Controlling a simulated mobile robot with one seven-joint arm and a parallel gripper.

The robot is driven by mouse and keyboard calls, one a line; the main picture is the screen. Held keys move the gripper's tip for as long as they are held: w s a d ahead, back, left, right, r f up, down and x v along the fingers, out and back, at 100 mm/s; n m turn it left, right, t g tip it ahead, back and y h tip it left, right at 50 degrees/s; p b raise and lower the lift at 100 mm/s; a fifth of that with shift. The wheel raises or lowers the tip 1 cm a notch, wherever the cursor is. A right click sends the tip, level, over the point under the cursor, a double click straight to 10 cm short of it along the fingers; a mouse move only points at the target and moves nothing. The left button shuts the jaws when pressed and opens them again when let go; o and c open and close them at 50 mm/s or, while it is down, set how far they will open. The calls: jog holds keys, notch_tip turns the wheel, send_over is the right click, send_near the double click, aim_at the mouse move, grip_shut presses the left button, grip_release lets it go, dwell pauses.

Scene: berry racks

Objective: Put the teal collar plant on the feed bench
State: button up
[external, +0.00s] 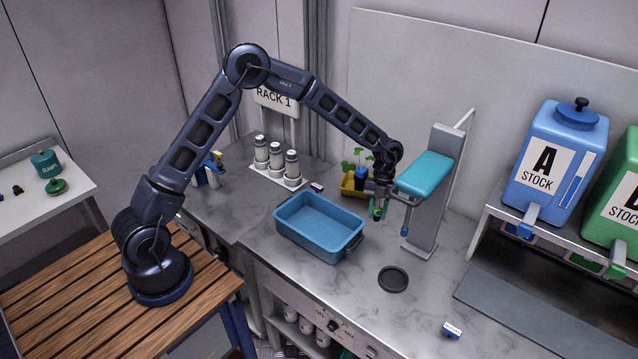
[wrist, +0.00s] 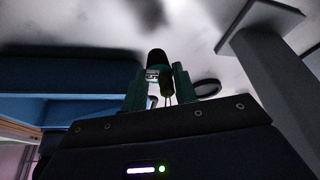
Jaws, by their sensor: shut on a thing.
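My gripper (external: 378,208) points down over the grey marbled counter (external: 335,275), between the blue tub and the grey stand. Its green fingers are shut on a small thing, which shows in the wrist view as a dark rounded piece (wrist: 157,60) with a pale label. I cannot tell whether it is the teal collar plant. Behind my gripper a yellow tray (external: 347,187) holds green leaves (external: 361,154) and a blue piece (external: 361,174), partly hidden by my arm. No teal collar shows clearly.
A blue tub (external: 305,236) stands left of my gripper. A grey stand (external: 432,205) with a teal pad (external: 426,174) rises close on the right. A black disc (external: 393,279) lies in front. Several white-grey bottles (external: 276,160) stand at back left. Stock tanks (external: 556,150) stand right.

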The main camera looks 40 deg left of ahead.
aim_at(376, 220)
jog(key=shift+f, duration=2.05)
jog(key=o, duration=0.9)
jog(key=shift+f, duration=0.15)
jog(key=shift+o, duration=0.2)
